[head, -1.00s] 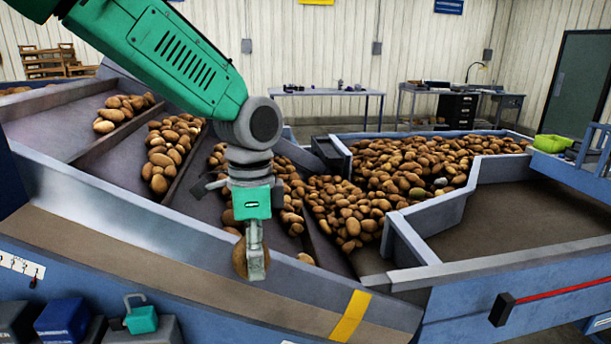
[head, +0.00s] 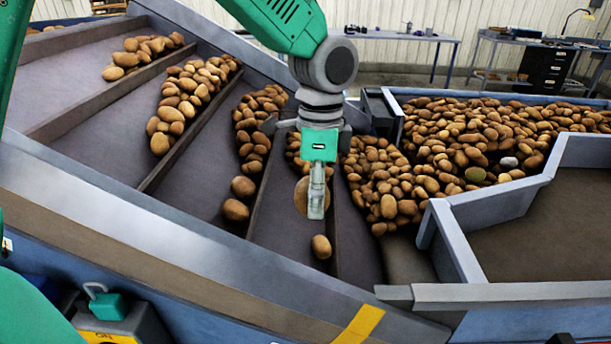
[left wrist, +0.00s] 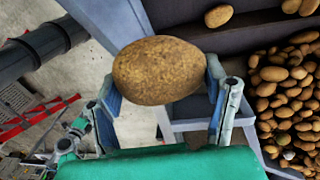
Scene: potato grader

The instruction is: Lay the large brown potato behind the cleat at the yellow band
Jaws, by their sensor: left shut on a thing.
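My left gripper (head: 316,196) is shut on the large brown potato (head: 302,196), mostly hidden behind the finger in the head view. In the left wrist view the potato (left wrist: 158,70) sits between both fingers of the gripper (left wrist: 165,85). The gripper hangs over the conveyor's lower part, near a cleat (head: 334,225) that runs down the belt. The yellow band (head: 359,326) is on the conveyor's near side rail, below and right of the gripper. My right gripper is not in view.
Loose potatoes (head: 236,210) lie behind the cleats, one small potato (head: 321,247) just below the gripper. A big heap (head: 470,140) fills the hopper at right. The near side rail (head: 170,215) borders the belt. The lower belt lanes have bare room.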

